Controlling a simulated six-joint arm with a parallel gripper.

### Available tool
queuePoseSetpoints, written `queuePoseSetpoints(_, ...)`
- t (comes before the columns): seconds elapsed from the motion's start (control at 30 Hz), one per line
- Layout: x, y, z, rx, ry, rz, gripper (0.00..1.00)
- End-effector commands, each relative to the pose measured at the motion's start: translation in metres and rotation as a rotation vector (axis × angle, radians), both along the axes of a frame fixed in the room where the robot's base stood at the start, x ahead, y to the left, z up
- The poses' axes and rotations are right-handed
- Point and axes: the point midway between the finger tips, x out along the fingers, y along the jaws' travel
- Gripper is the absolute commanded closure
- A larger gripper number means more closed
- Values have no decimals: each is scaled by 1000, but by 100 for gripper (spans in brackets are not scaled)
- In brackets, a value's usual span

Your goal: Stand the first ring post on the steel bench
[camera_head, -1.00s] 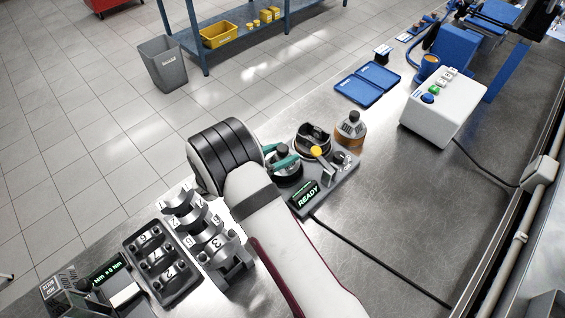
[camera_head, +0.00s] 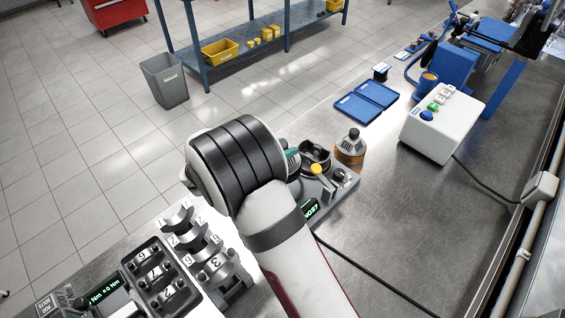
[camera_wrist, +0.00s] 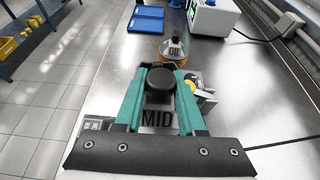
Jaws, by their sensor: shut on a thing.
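My gripper (camera_wrist: 160,75) has two teal fingers shut on a ring post with a black round knob (camera_wrist: 161,83). A plate marked MID shows between the fingers below the knob. The post's lower part is hidden. In the head view my wrist covers nearly all of the gripper, and only a bit of teal finger (camera_head: 293,157) shows. The steel bench (camera_head: 420,215) lies bare to the right.
A grey station (camera_head: 340,190) holds a dark round part (camera_head: 314,157), a yellow-knobbed lever (camera_head: 317,170) and a partly covered display (camera_head: 310,209). Bearing caps (camera_head: 205,245) stand at the left. A white button box (camera_head: 442,122) and blue case (camera_head: 366,100) are farther back. A black cable crosses the bench.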

Motion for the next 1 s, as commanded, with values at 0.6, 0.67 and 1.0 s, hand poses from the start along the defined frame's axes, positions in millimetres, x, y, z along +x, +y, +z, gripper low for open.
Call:
queuePoseSetpoints(0.6, 175, 3, -12, 4, -3, 396, 100)
queuePoseSetpoints(0.67, 176, 3, -28, 2, -2, 400, 100)
queuePoseSetpoints(1.0, 175, 3, -89, 4, -5, 397, 100)
